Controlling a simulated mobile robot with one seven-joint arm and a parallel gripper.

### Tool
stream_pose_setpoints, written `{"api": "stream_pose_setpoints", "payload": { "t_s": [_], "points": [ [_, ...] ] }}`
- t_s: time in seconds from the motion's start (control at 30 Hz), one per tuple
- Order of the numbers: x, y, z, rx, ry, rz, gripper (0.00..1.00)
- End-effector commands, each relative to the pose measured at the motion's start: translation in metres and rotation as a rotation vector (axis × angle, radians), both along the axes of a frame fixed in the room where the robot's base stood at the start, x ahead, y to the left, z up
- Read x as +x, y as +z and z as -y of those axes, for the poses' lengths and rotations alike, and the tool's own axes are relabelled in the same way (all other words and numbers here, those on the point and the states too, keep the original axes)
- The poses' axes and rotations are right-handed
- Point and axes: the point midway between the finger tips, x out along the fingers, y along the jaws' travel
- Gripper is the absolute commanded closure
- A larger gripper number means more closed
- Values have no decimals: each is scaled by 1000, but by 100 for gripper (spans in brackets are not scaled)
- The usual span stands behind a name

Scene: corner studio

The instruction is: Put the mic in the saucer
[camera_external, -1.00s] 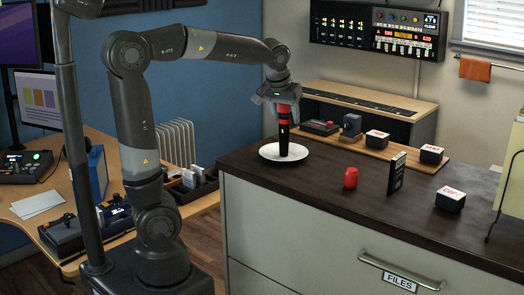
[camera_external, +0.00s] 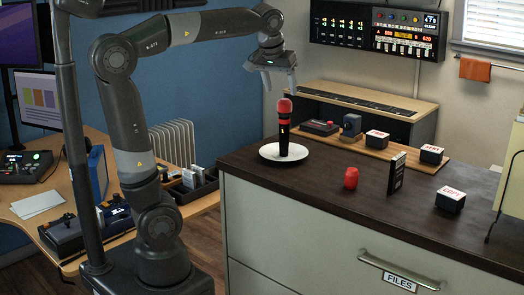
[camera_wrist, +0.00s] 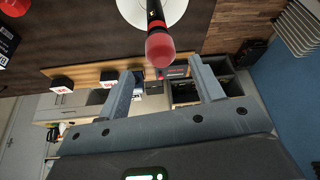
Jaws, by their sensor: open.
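The mic (camera_external: 284,130), black with a red head and red band, stands upright in the white saucer (camera_external: 268,155) on the dark countertop. My gripper (camera_external: 275,88) is open and empty, above the mic and a little to its left, apart from it. In the wrist view the mic's red head (camera_wrist: 160,48) shows beyond my open fingers (camera_wrist: 167,85), with part of the saucer (camera_wrist: 174,12) behind it.
A red can-like object (camera_external: 351,178), a dark upright card or box (camera_external: 397,173) and a labelled block (camera_external: 450,199) stand on the counter to the right. A wooden board (camera_external: 390,152) with several small items lies behind. The counter's front middle is clear.

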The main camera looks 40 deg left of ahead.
Motion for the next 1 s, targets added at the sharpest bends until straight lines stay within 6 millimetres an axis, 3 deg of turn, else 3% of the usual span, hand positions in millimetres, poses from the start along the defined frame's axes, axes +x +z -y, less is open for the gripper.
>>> {"api": "stream_pose_setpoints", "payload": {
  "t_s": [0.13, 0.27, 0.37, 0.5, 0.7, 0.83, 1.0],
  "points": [
    [-6, 13, 1, -1, 0, 1, 39],
    [-17, 7, -9, -3, -15, 2, 39],
    [-37, -13, -26, -11, -45, 8, 39],
    [-79, -58, -52, -18, -106, 30, 39],
    [-130, -124, -74, -6, -169, 73, 39],
    [-148, -151, -79, 4, -188, 92, 39],
    [-155, -163, -81, 9, -198, 100, 39]
  ]
}}
